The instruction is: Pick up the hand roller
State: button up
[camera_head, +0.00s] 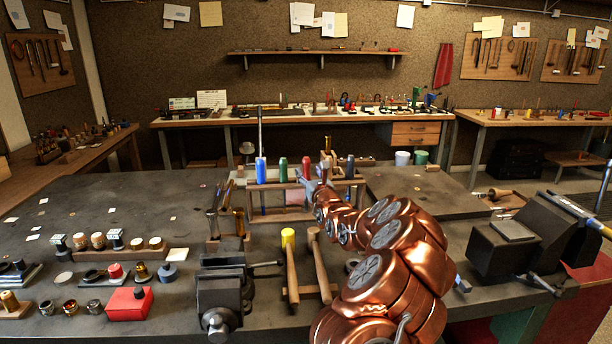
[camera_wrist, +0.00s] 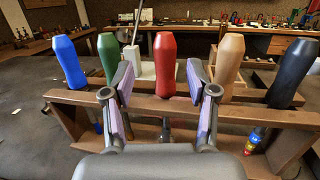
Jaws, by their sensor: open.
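A wooden rack (camera_wrist: 240,117) holds a row of upright handled tools: a blue handle (camera_wrist: 68,62), a green handle (camera_wrist: 108,55), a red handle (camera_wrist: 165,65), a tan handle (camera_wrist: 229,62) and a black handle (camera_wrist: 293,72). I cannot tell which tool is the hand roller; the working ends are mostly hidden by the rack. In the wrist view my gripper (camera_wrist: 160,85) is open and empty, its fingers on either side of the red handle and nearer the camera. In the head view the red handle (camera_head: 306,166) stands just beyond my gripper, whose fingers are small there.
My copper-coloured arm covers the bench right of centre. A dark vise (camera_head: 222,292) and mallets, one with a yellow head (camera_head: 288,237), stand in front of the rack. Small parts and a red box (camera_head: 130,304) lie at left. Another vise (camera_head: 510,245) is at right.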

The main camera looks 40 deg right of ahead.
aim_at(308, 166)
jog(key=shift+p+x, duration=0.55)
jog(key=shift+x, duration=0.35)
jog(key=shift+w+d+r+p, duration=0.2)
jog(key=shift+w+d+p, duration=0.15)
jog(key=shift+w+d, duration=0.2)
jog(key=shift+p+x, duration=0.3)
jog(key=shift+x, duration=0.65)
grip_shut()
